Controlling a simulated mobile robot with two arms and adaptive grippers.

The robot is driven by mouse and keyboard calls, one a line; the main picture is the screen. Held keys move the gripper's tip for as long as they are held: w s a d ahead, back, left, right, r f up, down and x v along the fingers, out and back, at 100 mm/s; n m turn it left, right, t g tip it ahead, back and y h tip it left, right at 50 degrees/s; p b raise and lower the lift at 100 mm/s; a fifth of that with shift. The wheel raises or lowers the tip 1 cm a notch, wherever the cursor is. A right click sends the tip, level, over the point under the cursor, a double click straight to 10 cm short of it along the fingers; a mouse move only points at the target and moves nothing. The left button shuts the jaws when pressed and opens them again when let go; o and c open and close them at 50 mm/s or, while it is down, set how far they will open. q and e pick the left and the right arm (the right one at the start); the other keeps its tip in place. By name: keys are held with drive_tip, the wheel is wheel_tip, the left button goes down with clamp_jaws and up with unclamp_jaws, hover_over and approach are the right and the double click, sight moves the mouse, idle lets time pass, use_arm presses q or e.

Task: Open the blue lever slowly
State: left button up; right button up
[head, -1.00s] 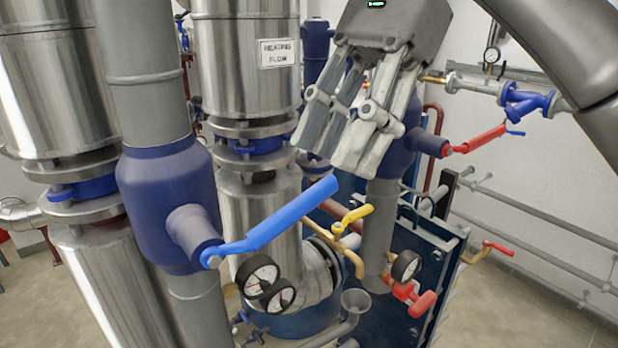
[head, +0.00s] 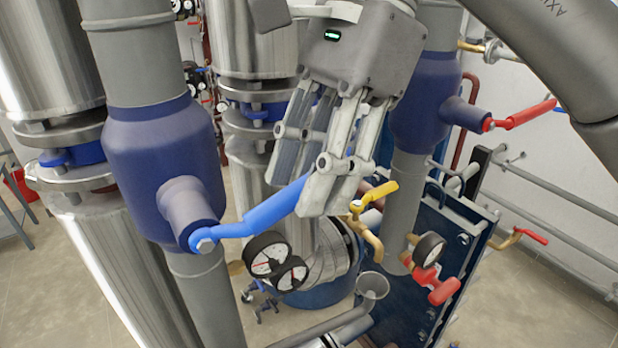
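The blue lever (head: 262,214) sticks out to the right and slightly up from the dark blue valve body (head: 160,165) on the grey pipe at left. My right gripper (head: 303,192) comes down from the top, with its fingers at the lever's free end. The fingers are a little apart. One finger is left of the lever's tip and the other covers part of the tip, so the tip seems to lie between them. I cannot tell whether they touch it. My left gripper is not in view.
A yellow lever (head: 378,195) is just right of the fingertips. Two pressure gauges (head: 268,254) are below the blue lever. A second blue valve with a red lever (head: 525,115) stands at right. Steel tanks stand behind.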

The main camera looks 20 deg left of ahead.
drive_tip(key=shift+s+f, duration=0.4)
drive_tip(key=shift+a+f, duration=0.1)
drive_tip(key=shift+a, duration=0.05)
drive_tip(key=shift+c, duration=0.6)
clamp_jaws()
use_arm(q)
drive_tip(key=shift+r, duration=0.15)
